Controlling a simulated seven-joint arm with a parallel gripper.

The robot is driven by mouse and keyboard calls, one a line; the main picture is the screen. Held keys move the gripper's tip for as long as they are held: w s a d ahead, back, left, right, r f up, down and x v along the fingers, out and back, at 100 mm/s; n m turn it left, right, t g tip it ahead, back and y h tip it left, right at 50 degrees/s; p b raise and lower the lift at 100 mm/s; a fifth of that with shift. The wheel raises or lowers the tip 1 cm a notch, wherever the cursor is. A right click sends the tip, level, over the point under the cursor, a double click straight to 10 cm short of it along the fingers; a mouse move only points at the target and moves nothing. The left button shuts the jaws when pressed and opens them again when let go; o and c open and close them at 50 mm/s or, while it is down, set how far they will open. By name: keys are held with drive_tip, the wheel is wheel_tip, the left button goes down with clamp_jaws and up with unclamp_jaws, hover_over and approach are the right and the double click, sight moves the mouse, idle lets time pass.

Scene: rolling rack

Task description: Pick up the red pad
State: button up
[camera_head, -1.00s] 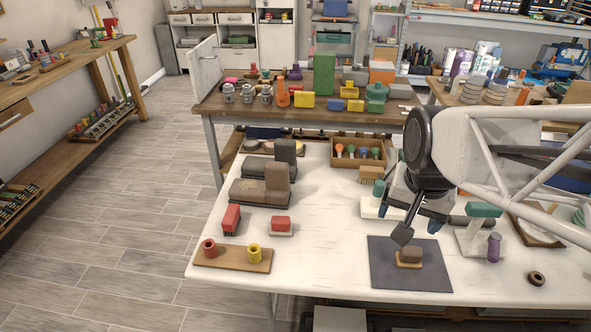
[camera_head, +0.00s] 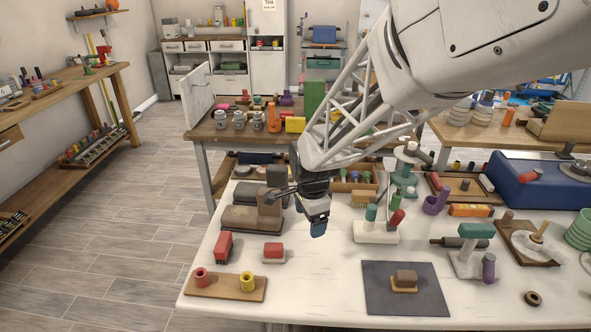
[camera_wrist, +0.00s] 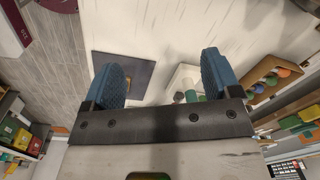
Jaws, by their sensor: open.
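A small red block on a pale base, which looks like the red pad (camera_head: 273,250), lies on the white table left of the middle. A taller red block (camera_head: 224,244) stands just left of it. My gripper (camera_head: 318,228) hangs above the table, to the right of and higher than the red pad, fingers pointing down. Its two blue fingers are spread apart with nothing between them in the wrist view (camera_wrist: 160,80). I cannot make out the red pad in the wrist view.
A wooden board (camera_head: 225,287) with red and yellow cups lies in front of the red blocks. A dark mat (camera_head: 375,300) with a brown block is at right. Bare tabletop lies between pad and mat.

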sight(273, 246)
drive_tip(key=w+a+f+m, duration=0.1)
drive_tip(key=a+f, duration=0.2)
drive_tip(key=f, duration=0.1)
drive_tip(key=w+a+f+m, duration=0.2)
drive_tip(key=a+f, duration=0.1)
drive_tip(key=a, duration=0.1)
drive_tip(key=w+a+f+m, duration=0.1)
drive_tip(key=a+f, duration=0.3)
drive_tip(key=shift+w+f+m+g, duration=0.25)
drive_tip(key=shift+f+m+g, duration=0.05)
drive_tip(key=shift+m+g, duration=0.1)
drive_tip(key=shift+f, duration=1.3)
drive_tip(key=shift+s+d+f, duration=0.1)
drive_tip(key=shift+d+f, duration=0.05)
drive_tip(key=shift+f, duration=2.45)
drive_tip(key=c, duration=1.1)
drive_tip(key=shift+o, duration=0.2)
drive_tip(key=shift+r, duration=0.15)
